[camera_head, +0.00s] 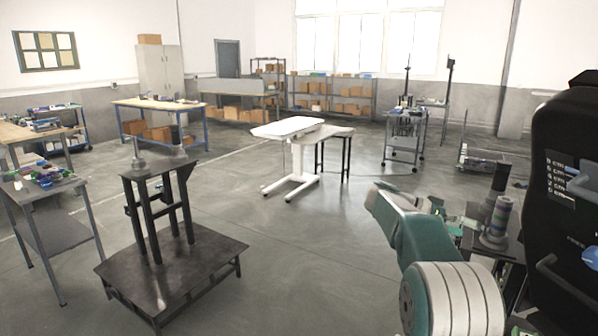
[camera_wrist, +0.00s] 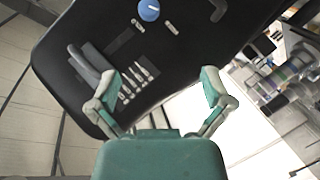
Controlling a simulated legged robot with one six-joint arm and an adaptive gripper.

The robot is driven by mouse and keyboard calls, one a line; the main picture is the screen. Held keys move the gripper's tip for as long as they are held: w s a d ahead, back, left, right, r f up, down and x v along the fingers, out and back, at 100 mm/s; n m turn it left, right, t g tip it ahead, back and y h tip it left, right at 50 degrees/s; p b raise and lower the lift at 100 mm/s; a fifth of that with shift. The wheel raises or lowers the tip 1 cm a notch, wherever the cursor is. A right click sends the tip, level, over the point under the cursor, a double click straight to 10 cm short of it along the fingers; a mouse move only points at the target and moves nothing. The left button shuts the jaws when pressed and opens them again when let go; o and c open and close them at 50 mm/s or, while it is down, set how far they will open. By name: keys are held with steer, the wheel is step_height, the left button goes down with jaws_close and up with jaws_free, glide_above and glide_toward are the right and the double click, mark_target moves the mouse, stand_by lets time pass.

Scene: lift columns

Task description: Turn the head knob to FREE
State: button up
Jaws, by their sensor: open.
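A black column (camera_head: 566,150) stands at the far right of the head view, cut off by the edge. It bears a white cm scale (camera_head: 559,180) and a FREE label (camera_head: 575,242). In the wrist view its black face (camera_wrist: 205,45) fills the upper middle. A round blue knob (camera_wrist: 149,10) sits there near the top edge, with small pale marks beside it, too small to read. A grey handle (camera_wrist: 85,62) is at the left of the scale marks. My gripper (camera_wrist: 160,78) is open and empty, its fingers apart, below the knob in the picture. Nothing shows it touching the knob.
A dark stand (camera_head: 170,245) is at the left front, and a white table (camera_head: 288,128) stands mid-room. A grey cylindrical object (camera_head: 497,222) stands on a cluttered surface left of the column. Open floor (camera_head: 310,240) lies in the middle.

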steer(key=w+a+r+n+t+h, duration=0.1)
steer(key=w+r+n+t, duration=0.1)
steer(key=r+t, duration=0.5)
steer(key=w+a+r+n+t+h, duration=0.1)
steer(key=w+a+r+t+h, duration=0.1)
steer(key=r+t, duration=0.5)
steer(key=s+a+r+n+t+y, duration=0.2)
steer(key=s+a+n+t+y, duration=0.3)
steer(key=a+n+t+y, duration=0.5)
steer(key=s+a+f+n+g+y, duration=0.1)
steer(key=s+a+f+g+y, duration=0.4)
steer(key=s+a+f+y, duration=0.5)
steer(key=s+d+f+g+h, duration=0.1)
steer(key=s+f+g, duration=0.3)
steer(key=s+f, duration=0.3)
steer(key=s+d+f+m+g+h, duration=0.1)
steer(key=s+f+g, duration=0.2)
steer(key=s+f, duration=0.4)
steer(key=s, duration=0.6)
steer(key=shift+s+f+g+h, duration=0.2)
steer(key=shift+s+g+h, duration=0.1)
steer(key=shift+s+g, duration=0.1)
